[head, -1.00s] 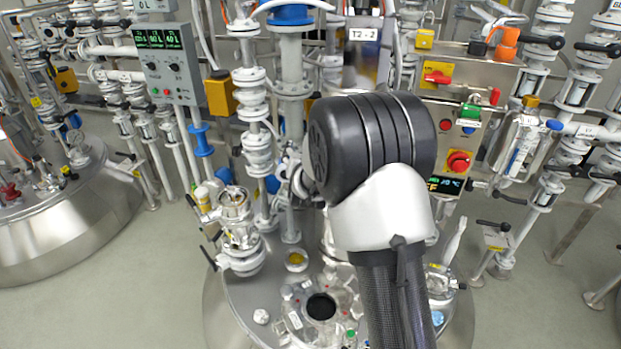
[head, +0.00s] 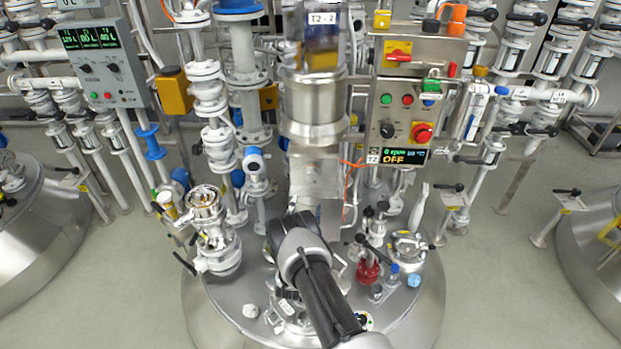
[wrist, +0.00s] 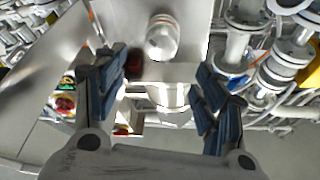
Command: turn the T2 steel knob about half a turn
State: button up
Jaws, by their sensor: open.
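In the head view, a steel control panel (head: 405,105) with a T2 tag stands right of the centre column. A black knob (head: 388,130) sits on it, left of a red button on yellow; no knob there looks clearly steel. The panel's red and yellow button (wrist: 65,102) shows at left, partly behind a finger. In the head view my fingers are hidden behind my arm.
The steel T2-2 column (head: 313,105) rises behind my arm. Red-based fittings (head: 368,270) and a glass-topped port (head: 205,205) stand on the vessel lid. White pipes with black handles crowd the right. Grey floor (head: 500,280) is open at right.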

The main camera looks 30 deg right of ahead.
aim_at(312, 179)
jog(key=b+x, duration=0.3)
jog(key=x, duration=0.8)
jog(key=shift+w+d+r, duration=0.1)
jog(key=shift+w+r, duration=0.05)
jog(key=shift+r, duration=0.1)
jog(key=shift+c, duration=0.4)
jog(key=c, duration=0.9)
jog(key=shift+o, duration=0.2)
jog(key=shift+m, duration=0.3)
